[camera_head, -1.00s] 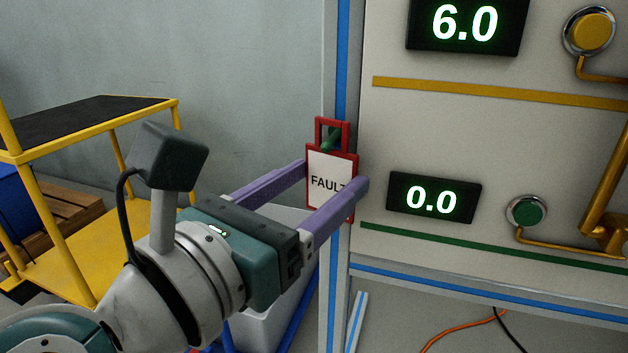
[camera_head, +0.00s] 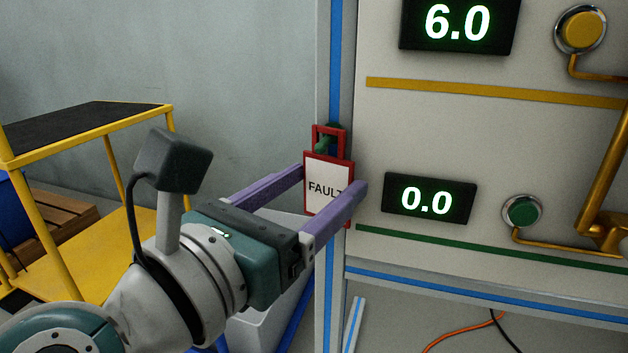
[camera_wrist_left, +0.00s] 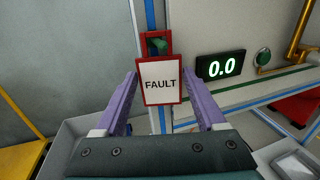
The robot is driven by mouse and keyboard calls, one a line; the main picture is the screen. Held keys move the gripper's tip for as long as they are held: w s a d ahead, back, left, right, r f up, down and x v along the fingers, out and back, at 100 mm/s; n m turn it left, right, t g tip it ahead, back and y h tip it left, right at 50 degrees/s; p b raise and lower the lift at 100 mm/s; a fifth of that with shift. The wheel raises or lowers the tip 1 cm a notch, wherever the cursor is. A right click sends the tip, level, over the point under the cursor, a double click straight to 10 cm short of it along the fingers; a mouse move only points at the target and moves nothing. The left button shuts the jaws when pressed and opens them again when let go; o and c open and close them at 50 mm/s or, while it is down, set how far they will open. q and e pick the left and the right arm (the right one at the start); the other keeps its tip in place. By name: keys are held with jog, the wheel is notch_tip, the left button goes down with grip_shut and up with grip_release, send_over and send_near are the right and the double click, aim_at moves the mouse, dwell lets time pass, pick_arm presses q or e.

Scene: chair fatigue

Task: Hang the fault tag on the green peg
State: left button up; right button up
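The fault tag (camera_head: 321,190) is a white plate with a red frame and an open red loop on top. It hangs upright, and it also shows in the left wrist view (camera_wrist_left: 160,84). The green peg (camera_head: 322,147) shows inside the loop, and also in the left wrist view (camera_wrist_left: 158,46). How far the peg passes through is hard to tell. My left gripper (camera_head: 333,178) has its purple fingers at the tag's two side edges and appears to hold it. The near finger hides part of the right edge. My right gripper is not in view.
A panel with a 0.0 display (camera_head: 430,201) and a green button (camera_head: 522,212) stands right of the tag, on a post with a blue stripe (camera_head: 335,60). A yellow cart (camera_head: 90,135) stands at the left. A grey bin (camera_head: 265,315) sits below my gripper.

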pick_arm(q)
jog(key=o, duration=0.4)
jog(key=shift+s+a, duration=0.3)
jog(key=shift+s, duration=0.1)
jog(key=v, duration=0.8)
jog(key=s+d+r+m+g+p, duration=0.1)
jog(key=s+r+m+g+p, duration=0.2)
jog(key=r+m+p, duration=0.75)
jog(key=s+r+m+g+p, duration=0.35)
jog(key=r+m+p, duration=0.35)
jog(key=p, duration=0.6)
jog(key=s+a+r+m+g+y+p, duration=0.3)
jog(key=s+a+r+m+y+p, duration=0.3)
jog(key=r+p, duration=0.55)
jog(key=s+a+r+m+g+y+p, duration=0.2)
jog(key=s+a+r+m+y+p, duration=0.25)
jog(key=a+r+m+p, duration=0.75)
jog(key=d+r+n+p, duration=0.1)
jog(key=r+p, duration=0.9)
jog(key=p, duration=0.2)
jog(key=d+r+n+p, duration=0.1)
jog(key=r+p, duration=0.9)
jog(key=p, duration=0.3)
jog(key=d+r+n+h+p, duration=0.1)
jog(key=r+n+p, duration=0.1)
jog(key=r+p, duration=0.8)
jog(key=shift+w+d+r+p, duration=0.15)
jog(key=shift+d+p, duration=0.15)
jog(key=shift+p, duration=0.95)
